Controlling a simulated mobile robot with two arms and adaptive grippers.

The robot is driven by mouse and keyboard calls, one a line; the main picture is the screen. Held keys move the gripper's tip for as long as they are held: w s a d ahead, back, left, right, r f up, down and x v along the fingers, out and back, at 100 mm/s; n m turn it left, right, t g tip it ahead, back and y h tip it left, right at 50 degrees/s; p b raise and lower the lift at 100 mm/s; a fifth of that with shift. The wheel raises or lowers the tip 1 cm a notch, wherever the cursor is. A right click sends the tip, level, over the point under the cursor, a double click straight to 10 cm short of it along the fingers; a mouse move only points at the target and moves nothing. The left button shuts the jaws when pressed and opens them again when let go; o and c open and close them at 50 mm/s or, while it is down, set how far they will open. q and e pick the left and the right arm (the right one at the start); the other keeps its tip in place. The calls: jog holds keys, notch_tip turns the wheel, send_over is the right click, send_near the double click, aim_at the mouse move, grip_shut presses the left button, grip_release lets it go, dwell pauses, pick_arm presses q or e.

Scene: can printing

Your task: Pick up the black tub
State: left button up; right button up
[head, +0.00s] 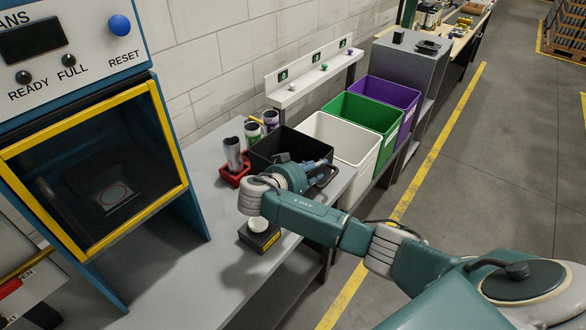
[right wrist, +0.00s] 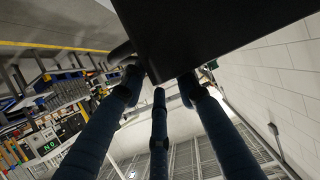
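The black tub (head: 262,152) is an open box on the grey bench, beside the white bin. My right gripper (head: 288,172) is at its near right side and hides part of its front wall. In the right wrist view the tub (right wrist: 215,30) is a large dark shape at the top. The fingers of my right gripper (right wrist: 160,88) reach up to its edge, straight and spread apart; whether they touch it is unclear. A dark curved handle-like part (head: 326,175) shows beside the gripper. My left gripper is not in view.
A red holder (head: 232,180) with a grey can (head: 233,154) stands left of the tub, and more cans (head: 253,133) stand behind. White (head: 352,160), green (head: 382,118) and purple (head: 408,97) bins stand to the right. A white-topped button box (head: 262,240) is in front.

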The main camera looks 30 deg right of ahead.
jog(key=shift+w+p+x, duration=0.2)
jog(key=shift+p+x, duration=0.5)
jog(key=shift+x, duration=1.25)
jog(key=shift+a+r, duration=0.1)
grip_shut()
